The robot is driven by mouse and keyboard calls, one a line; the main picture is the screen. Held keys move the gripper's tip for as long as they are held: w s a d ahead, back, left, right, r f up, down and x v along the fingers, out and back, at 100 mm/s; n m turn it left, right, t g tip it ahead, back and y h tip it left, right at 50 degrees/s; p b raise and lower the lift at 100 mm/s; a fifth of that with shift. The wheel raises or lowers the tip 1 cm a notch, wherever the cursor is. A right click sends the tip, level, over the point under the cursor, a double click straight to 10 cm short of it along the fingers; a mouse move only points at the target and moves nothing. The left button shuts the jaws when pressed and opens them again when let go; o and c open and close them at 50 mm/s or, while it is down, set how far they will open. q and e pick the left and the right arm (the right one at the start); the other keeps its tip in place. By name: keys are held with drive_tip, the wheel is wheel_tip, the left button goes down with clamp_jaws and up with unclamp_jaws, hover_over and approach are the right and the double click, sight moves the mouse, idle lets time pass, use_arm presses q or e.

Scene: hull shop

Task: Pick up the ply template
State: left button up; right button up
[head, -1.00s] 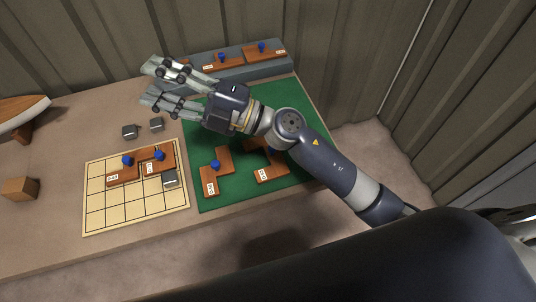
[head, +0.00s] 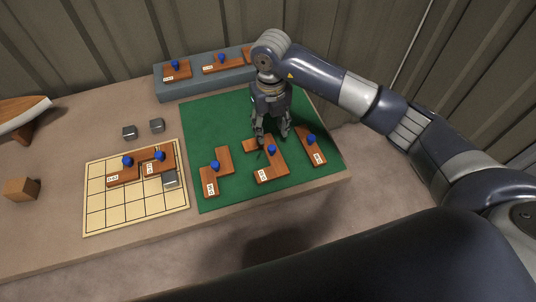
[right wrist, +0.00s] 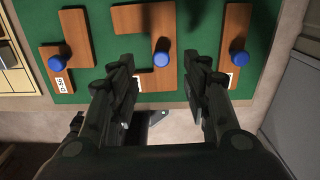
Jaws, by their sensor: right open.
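Several brown wooden ply templates with blue knobs and white labels are in view; I cannot tell which one the task means. On the green mat (head: 200,125) lie a left template (head: 223,160), a middle template (head: 276,168) and a right template (head: 307,144). My right gripper (head: 271,137) points down over the middle template, open and empty. In the right wrist view its fingertips (right wrist: 159,68) are spread on either side of the middle template's blue knob (right wrist: 161,58); I cannot tell the height gap. My left gripper is not in view.
A gridded board (head: 130,214) holds two templates and a grey block (head: 170,179). Two more grey blocks (head: 129,132) lie behind it. More templates stand on a grey ledge (head: 200,87) at the back. A wooden block (head: 21,188) and a hull model (head: 22,115) are at left.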

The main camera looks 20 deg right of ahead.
sight(272, 147)
wheel_tip(272, 147, down, 4)
drive_tip(key=shift+r+p, duration=0.2)
drive_tip(key=shift+p, duration=0.1)
drive_tip(key=shift+s+f+p, duration=0.2)
drive_tip(key=shift+f+p, duration=0.2)
drive_tip(key=shift+f, duration=0.15)
drive_tip(key=f, duration=0.1)
drive_tip(key=f+p, duration=0.1)
drive_tip(key=f, duration=0.1)
drive_tip(key=shift+s+d+f, duration=0.15)
drive_tip(key=shift+s+f, duration=0.05)
drive_tip(key=shift+f, duration=0.1)
drive_tip(key=shift+w+f, duration=0.1)
drive_tip(key=shift+f, duration=0.35)
drive_tip(key=shift+c, duration=0.6)
clamp_jaws()
